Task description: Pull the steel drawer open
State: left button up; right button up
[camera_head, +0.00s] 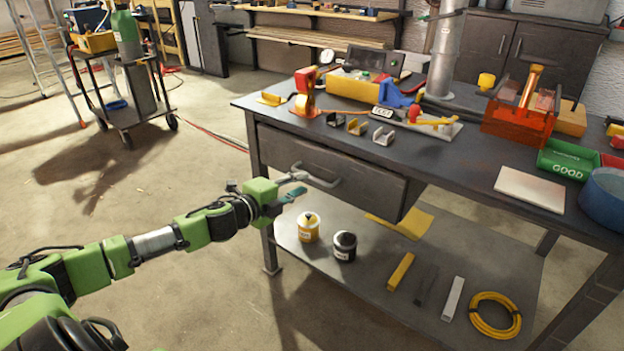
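The steel drawer (360,185) is a dark grey front under the workbench top, with a light bar handle (322,182) across its middle. Its right end seems to stand slightly forward of the bench frame; I cannot tell how far. My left gripper (299,183) comes in from the left on a green arm and is at the left end of the handle. Its two fingers, one greyish and one teal, are spread with a gap between them. I cannot tell whether either finger touches the handle. My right gripper is not in view.
The workbench top (450,160) carries tools, a white board (530,189), red and green bins and a blue round container (606,197). On the lower shelf (375,270) stand yellow and black cans, bars and a coiled yellow cable (495,315).

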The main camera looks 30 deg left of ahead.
aim_at(312, 178)
pick_arm(q)
jog(key=shift+x, duration=2.95)
jog(key=shift+d, duration=0.1)
grip_shut()
